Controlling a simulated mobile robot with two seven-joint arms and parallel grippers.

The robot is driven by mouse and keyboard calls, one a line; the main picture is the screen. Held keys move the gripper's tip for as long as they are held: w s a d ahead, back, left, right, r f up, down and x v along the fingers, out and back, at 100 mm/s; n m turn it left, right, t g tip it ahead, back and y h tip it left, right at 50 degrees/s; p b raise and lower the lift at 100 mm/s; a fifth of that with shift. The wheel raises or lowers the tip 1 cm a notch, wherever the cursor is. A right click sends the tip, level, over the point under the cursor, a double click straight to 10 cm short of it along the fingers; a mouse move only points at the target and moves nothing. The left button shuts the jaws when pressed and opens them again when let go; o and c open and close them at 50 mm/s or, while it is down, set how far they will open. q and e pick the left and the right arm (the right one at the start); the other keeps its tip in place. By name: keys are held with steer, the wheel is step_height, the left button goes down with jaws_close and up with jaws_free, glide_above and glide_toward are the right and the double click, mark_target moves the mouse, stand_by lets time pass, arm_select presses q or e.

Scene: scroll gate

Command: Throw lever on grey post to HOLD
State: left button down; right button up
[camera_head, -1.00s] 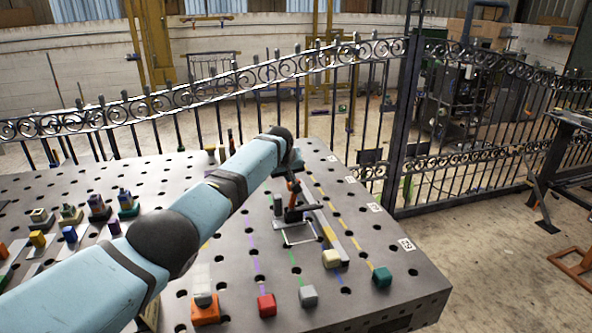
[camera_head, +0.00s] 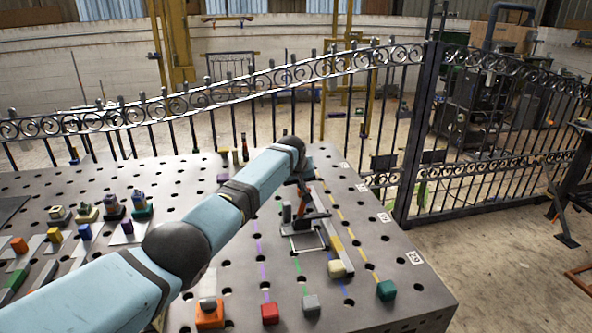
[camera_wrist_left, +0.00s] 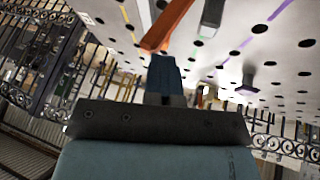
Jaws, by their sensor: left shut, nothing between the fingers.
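The grey post (camera_head: 286,212) stands upright on the perforated metal table, right of its middle in the head view. Beside it are a dark horizontal bar (camera_head: 310,217) and a slanted orange-red bar (camera_head: 303,189), which looks like the lever handle. The orange bar also shows in the wrist view (camera_wrist_left: 167,25), with a dark block beside it. My left gripper (camera_wrist_left: 165,68) is shut and empty, close to the orange bar; I cannot tell if they touch. In the head view my wrist hides most of the gripper. No HOLD mark is readable. My right gripper is out of view.
Several small coloured blocks stand at the left. A scrolled iron fence (camera_head: 230,92) runs behind the table. Flat table surface lies between these.

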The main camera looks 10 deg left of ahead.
arm_select(q)
steer(key=shift+s+d+r, duration=0.1)
steer(key=shift+d+r, duration=0.15)
steer(key=shift+r, duration=0.2)
steer(key=shift+s+d+r, duration=0.1)
steer(key=shift+d+r, duration=0.1)
steer(key=shift+r, duration=0.25)
steer(key=a+v, duration=0.1)
steer(key=v, duration=1.1)
steer(key=shift+s+f+p, duration=0.3)
steer(key=shift+p, duration=0.05)
steer(key=shift+a, duration=0.1)
